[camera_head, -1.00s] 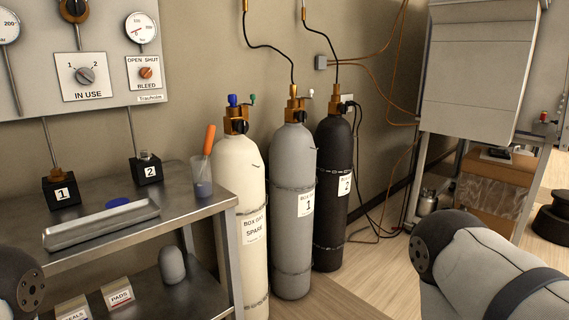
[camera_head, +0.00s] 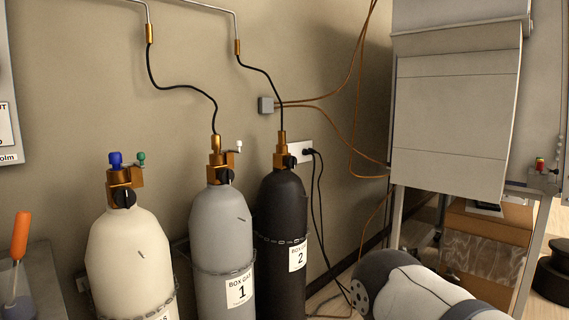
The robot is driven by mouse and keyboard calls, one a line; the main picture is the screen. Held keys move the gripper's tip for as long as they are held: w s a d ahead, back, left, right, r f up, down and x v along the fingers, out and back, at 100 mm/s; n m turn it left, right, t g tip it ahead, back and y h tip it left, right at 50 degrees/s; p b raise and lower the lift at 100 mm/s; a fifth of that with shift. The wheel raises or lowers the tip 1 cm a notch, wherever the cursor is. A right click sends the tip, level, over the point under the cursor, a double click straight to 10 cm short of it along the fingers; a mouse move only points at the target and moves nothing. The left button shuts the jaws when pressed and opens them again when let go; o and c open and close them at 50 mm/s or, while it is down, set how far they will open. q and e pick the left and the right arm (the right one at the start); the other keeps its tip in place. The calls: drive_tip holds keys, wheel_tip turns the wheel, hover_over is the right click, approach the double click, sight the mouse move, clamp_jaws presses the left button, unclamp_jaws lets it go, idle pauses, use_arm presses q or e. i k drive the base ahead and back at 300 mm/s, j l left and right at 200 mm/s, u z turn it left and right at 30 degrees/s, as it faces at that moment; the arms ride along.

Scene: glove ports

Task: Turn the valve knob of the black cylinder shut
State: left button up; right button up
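The black cylinder (camera_head: 281,215) stands upright against the wall, right of the grey cylinder (camera_head: 222,240). Its label reads "BOX GAS 2". A brass valve (camera_head: 282,152) sits on its top with a dark valve knob (camera_head: 289,161) on the front. A black hose rises from the valve to a pipe on the wall. The knob is too small to tell its setting. My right arm comes in at the lower right, its gripper out of view. My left gripper is not in view.
A cream cylinder (camera_head: 130,260) stands at the left. A chain (camera_head: 280,240) crosses the black cylinder. A white outlet (camera_head: 301,152) with black cables is behind it. A large pale cabinet (camera_head: 455,120) stands at the right. An orange-handled tool (camera_head: 20,236) is at the lower left.

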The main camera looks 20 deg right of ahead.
sight(290, 162)
drive_tip(key=i+l+u, duration=0.15)
drive_tip(key=l, duration=0.35)
drive_tip(key=i+l+u, duration=0.1)
drive_tip(key=l, duration=0.4)
drive_tip(key=i+l+u, duration=0.15)
drive_tip(key=l, duration=0.4)
drive_tip(key=i+l+u, duration=0.1)
drive_tip(key=i+l, duration=0.15)
drive_tip(key=l, duration=0.3)
drive_tip(key=i+l+u, duration=0.15)
drive_tip(key=l, duration=0.4)
drive_tip(key=l+u, duration=0.1)
drive_tip(key=l, duration=0.45)
